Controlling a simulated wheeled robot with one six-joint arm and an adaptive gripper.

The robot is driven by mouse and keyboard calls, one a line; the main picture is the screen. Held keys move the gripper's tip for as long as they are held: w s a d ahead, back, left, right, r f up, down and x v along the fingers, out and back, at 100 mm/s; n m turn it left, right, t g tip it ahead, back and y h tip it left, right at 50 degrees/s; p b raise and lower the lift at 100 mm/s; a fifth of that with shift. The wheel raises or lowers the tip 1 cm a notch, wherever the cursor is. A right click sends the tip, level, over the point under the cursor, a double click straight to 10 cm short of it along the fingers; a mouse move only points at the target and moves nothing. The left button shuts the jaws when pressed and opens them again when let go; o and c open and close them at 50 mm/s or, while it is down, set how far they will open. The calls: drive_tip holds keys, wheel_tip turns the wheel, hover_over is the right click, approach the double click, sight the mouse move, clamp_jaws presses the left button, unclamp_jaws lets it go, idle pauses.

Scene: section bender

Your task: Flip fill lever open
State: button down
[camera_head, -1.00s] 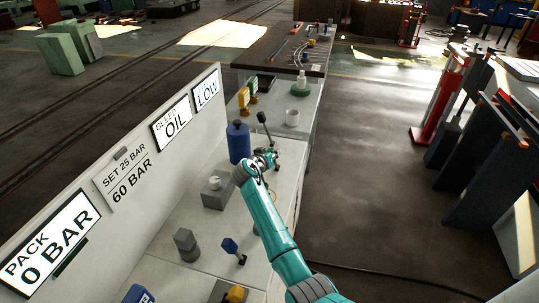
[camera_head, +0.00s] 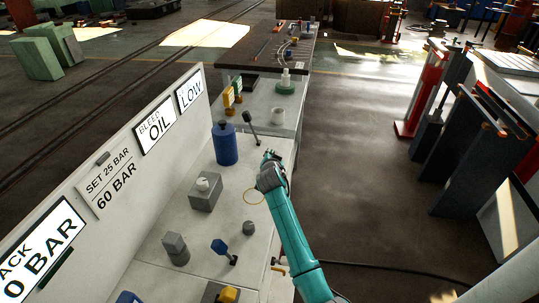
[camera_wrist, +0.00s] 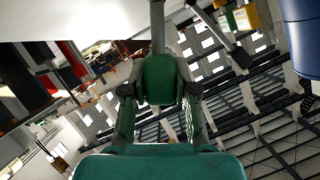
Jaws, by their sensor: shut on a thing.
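In the wrist view, a lever with a green head (camera_wrist: 160,79) sits between the two fingers of my gripper (camera_wrist: 160,95). Its grey stem (camera_wrist: 157,28) runs up from the head to the top of the picture. In the head view my gripper (camera_head: 270,160) is above the right edge of the white bench, right of the blue tank. It is shut on the green head there, but the arm hides the lever. I cannot read a label for this lever.
The blue tank (camera_head: 225,145) and a black-knobbed lever (camera_head: 250,122) stand close to my gripper. A grey block (camera_head: 205,195), a blue-headed lever (camera_head: 223,247) and a yellow knob (camera_head: 229,294) are nearer. A signboard (camera_head: 110,180) lines the left.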

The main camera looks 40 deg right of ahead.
drive_tip(key=shift+s+d+f+m, duration=0.15)
drive_tip(key=shift+s+f+m, duration=0.05)
drive_tip(key=shift+m, duration=0.1)
idle(0.4)
drive_tip(key=c, duration=0.9)
unclamp_jaws()
drive_tip(key=v, duration=1.2)
drive_tip(key=shift+s+d, duration=0.1)
drive_tip(key=shift+s, duration=0.1)
